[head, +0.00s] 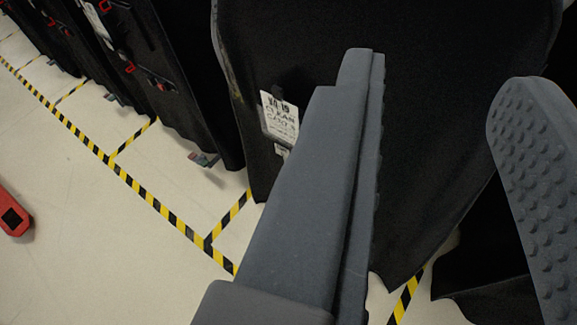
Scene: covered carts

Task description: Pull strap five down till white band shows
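My gripper (441,74) is in the foreground with its two grey fingers wide apart. Behind the fingers is a cart under a black cover (430,130). A white paper tag (280,117) with printed letters, partly "CLEAN", hangs on this cover, left of my left finger. No strap shows clearly on this cover, and my left finger hides part of it. I cannot make out strap five or a white band. Dark straps with red buckles (130,67) show on the covered carts at upper left.
A row of black covered carts (185,60) stands at upper left. Yellow and black floor tape (130,182) marks bays on the pale floor. A red object (14,200) with a dark patch sits at the left edge. The floor at lower left is clear.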

